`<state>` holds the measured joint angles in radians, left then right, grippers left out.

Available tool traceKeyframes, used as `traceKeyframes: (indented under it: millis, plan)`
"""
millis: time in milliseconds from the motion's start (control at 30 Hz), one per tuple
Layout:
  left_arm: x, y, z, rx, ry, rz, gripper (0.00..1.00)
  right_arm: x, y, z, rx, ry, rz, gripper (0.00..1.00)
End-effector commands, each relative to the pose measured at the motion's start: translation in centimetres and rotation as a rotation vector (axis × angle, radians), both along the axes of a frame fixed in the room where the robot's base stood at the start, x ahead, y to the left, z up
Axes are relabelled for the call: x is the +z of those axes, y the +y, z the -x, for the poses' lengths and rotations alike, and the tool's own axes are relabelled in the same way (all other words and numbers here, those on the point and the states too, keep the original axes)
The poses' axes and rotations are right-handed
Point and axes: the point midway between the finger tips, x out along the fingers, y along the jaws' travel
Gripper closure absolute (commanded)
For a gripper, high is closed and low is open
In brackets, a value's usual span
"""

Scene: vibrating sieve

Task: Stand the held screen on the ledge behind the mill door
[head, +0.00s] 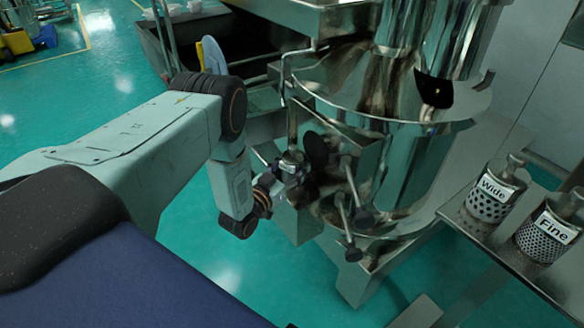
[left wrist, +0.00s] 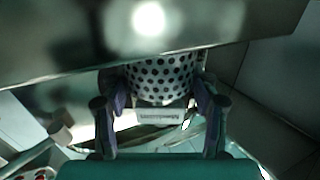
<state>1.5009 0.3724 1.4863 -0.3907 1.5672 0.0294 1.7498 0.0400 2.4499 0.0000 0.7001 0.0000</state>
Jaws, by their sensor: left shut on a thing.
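The held screen (left wrist: 162,82) is a pale perforated cylinder with a small label in the left wrist view. The label is too small to read surely. My left gripper (left wrist: 160,108) has a finger on each side of it and is shut on it. A steel surface covers the far part of the screen. In the head view my left gripper (head: 290,170) is at the front of the steel mill (head: 405,150), close to its black knobs and handles. The screen cannot be made out there. I cannot clearly tell the door's edge or the ledge. My right gripper is not in view.
Two perforated screens, labelled Wide (head: 489,205) and Fine (head: 548,240), stand on a steel shelf (head: 500,248) at the right. Handles with black knobs (head: 362,217) stick out near the gripper.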

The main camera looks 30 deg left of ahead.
Motion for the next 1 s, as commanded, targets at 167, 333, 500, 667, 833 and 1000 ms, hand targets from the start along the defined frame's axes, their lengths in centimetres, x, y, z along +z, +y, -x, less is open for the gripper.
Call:
traceKeyframes:
  millis: [167, 333, 500, 667, 833, 1000]
  plan:
    - [-0.2, 0.0, 0.0, 0.0, 0.0, 0.0, 0.34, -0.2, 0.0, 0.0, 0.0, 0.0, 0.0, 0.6]
    - [-0.2, 0.0, 0.0, 0.0, 0.0, 0.0, 0.19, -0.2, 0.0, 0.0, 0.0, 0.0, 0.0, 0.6]
    - [-0.2, 0.0, 0.0, 0.0, 0.0, 0.0, 0.17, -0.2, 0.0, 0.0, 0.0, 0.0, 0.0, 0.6]
    - [-0.2, 0.0, 0.0, 0.0, 0.0, 0.0, 0.17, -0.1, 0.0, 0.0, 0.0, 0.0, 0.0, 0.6]
    - [0.1, 0.0, 1.0, 0.001, 0.004, 0.001, 0.17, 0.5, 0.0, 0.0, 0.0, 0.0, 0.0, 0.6]
    - [0.1, 0.1, 4.3, 0.001, 0.006, 0.002, 0.17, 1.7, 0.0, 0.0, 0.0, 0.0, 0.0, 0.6]
